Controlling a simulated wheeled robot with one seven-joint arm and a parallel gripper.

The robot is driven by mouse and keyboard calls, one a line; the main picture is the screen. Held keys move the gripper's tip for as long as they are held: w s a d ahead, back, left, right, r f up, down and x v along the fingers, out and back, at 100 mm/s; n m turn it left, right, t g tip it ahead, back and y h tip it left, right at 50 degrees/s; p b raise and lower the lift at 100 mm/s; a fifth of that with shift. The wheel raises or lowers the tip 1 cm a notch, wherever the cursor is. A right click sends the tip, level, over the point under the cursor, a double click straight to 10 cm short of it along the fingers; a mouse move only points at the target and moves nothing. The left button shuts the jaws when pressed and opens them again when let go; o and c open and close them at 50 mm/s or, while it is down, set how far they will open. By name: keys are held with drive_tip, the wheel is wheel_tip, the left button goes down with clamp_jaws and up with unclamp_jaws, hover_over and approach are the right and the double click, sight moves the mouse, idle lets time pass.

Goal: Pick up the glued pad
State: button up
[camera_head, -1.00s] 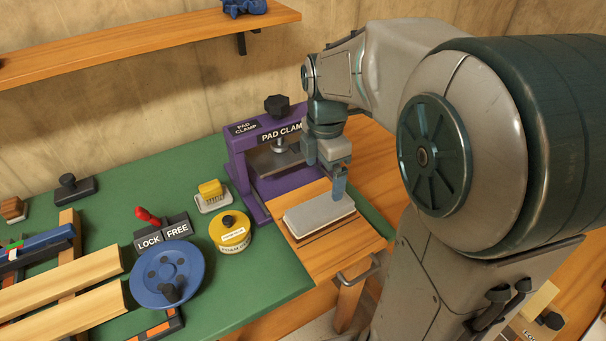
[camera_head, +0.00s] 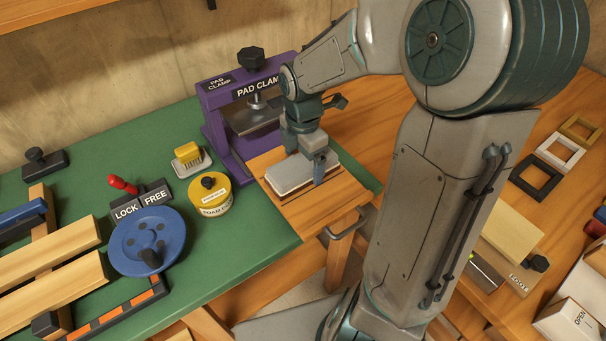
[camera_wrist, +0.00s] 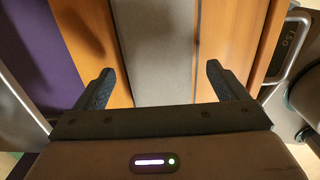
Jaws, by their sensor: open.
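The glued pad (camera_head: 290,178) is a grey, rounded slab with a pale lower layer. It lies flat on a wooden board in front of the purple pad clamp (camera_head: 212,118). My gripper (camera_head: 312,163) is over the pad's right part, pointing down. In the wrist view my gripper (camera_wrist: 157,85) is open, its two dark fingers apart, with the grey pad (camera_wrist: 160,50) running between them and wood showing beside each finger. Whether the fingers reach down beside the pad's edges is hard to tell. My wrist hides some of the pad's far side.
The wooden board (camera_head: 310,217) has a metal handle (camera_head: 345,225) at its front. A yellow round tin (camera_head: 210,198), a yellow brush (camera_head: 189,158) and a blue handwheel (camera_head: 147,241) stand to the left on the green bench top (camera_head: 250,250). The clamp frame stands close behind the pad.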

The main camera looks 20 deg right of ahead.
wheel_tip(320, 180, down, 2)
drive_tip(key=shift+f, duration=0.1)
drive_tip(key=c, duration=1.1)
drive_tip(key=shift+c, duration=0.2)
